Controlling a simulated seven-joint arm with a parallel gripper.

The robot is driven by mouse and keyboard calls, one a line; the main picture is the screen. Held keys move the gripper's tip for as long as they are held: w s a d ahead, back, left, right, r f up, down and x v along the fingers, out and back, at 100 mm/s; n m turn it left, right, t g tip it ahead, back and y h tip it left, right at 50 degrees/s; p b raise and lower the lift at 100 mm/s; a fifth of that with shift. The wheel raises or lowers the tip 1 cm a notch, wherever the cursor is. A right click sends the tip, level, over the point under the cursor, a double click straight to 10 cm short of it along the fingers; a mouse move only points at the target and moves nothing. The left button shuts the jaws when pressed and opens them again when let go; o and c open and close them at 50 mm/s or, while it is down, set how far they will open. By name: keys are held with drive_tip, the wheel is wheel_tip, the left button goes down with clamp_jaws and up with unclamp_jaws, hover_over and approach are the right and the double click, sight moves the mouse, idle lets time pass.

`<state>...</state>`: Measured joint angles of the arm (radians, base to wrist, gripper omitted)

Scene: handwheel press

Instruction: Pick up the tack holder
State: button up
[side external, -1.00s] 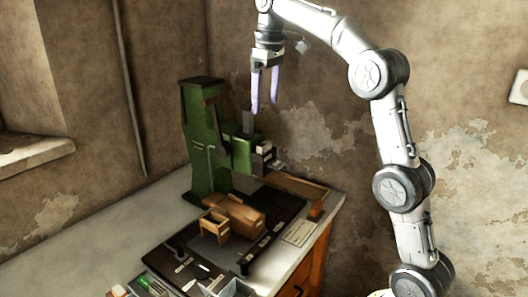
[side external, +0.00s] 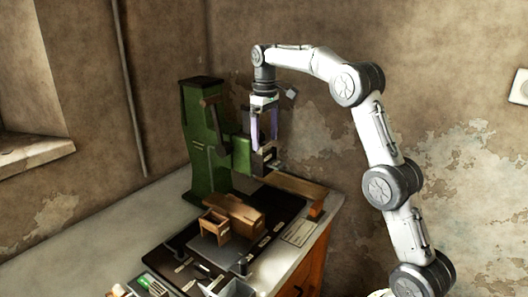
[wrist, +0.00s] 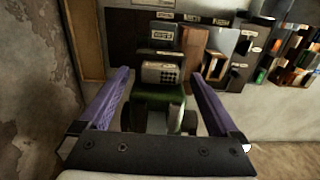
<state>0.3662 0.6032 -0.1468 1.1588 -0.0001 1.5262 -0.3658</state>
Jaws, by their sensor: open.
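I cannot tell for sure which object is the tack holder. A light grey block with rows of small dark holes (wrist: 161,72) sits at the press head in the wrist view, between my fingertips in the picture; contact is not visible. My gripper (side external: 264,138) has two purple fingers pointing down, beside the front of the green press (side external: 203,150). In the wrist view my gripper (wrist: 157,73) is open, its fingers apart with nothing held. In the side view the fingers and press partly hide the block.
A brown wooden open box (side external: 214,224) and a wooden block (side external: 240,212) stand on the dark mat (side external: 180,247). A long wooden bar (side external: 292,186) lies at the right of the bench. Several small items crowd the front edge. The left bench top is clear.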

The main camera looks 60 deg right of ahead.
drive_tip(key=shift+f, duration=0.7)
drive_tip(key=c, duration=1.5)
drive_tip(key=shift+o, duration=0.2)
drive_tip(key=shift+r, duration=0.1)
